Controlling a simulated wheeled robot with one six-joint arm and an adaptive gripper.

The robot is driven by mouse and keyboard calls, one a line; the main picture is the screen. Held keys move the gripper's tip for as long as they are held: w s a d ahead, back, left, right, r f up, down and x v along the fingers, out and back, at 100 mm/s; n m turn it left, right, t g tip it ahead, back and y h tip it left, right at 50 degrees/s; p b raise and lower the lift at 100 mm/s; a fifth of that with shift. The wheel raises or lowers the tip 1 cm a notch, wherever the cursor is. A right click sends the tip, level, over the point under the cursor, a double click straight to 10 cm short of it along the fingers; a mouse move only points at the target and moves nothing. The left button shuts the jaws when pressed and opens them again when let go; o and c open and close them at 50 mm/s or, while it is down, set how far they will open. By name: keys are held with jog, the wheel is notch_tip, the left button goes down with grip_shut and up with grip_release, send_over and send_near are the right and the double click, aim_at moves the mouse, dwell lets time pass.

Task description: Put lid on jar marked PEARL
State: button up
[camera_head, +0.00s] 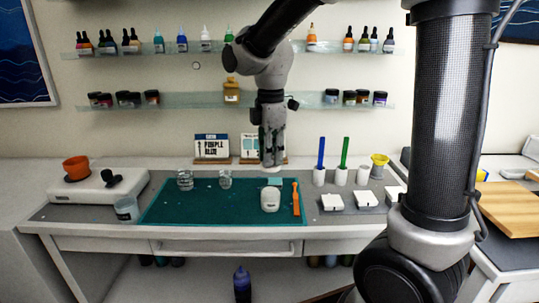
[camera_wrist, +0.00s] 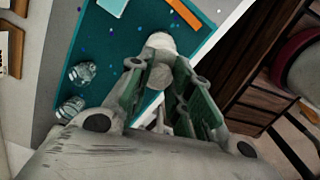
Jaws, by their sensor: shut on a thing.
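My gripper (camera_head: 271,160) points down above the teal mat. It is shut on a pale round lid (camera_wrist: 158,76), seen between the fingertips in the wrist view; its pale edge (camera_head: 272,169) shows under the fingertips in the head view. A white-filled jar (camera_head: 270,199) stands upright on the mat, below the gripper and apart from it. The same jar (camera_wrist: 161,41) shows just beyond the lid in the wrist view. No PEARL marking is readable on it. Two clear glass jars (camera_head: 184,180) (camera_head: 225,180) stand on the mat to the left.
The teal mat (camera_head: 165,213) also holds an orange stick (camera_head: 296,198). White blocks (camera_head: 332,202) and holders with blue and green sticks (camera_head: 320,161) stand at right. A clear cup (camera_head: 126,209) and a white scale (camera_head: 97,187) stand at left. Sign cards (camera_head: 211,147) stand behind.

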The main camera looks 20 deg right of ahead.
aim_at(271, 172)
jog(key=shift+f, duration=2.8)
jog(key=shift+f, duration=0.15)
jog(key=o, duration=1.3)
jog(key=shift+c, duration=0.2)
jog(key=shift+r, duration=3.5)
jog(key=shift+c, duration=0.3)
grip_shut()
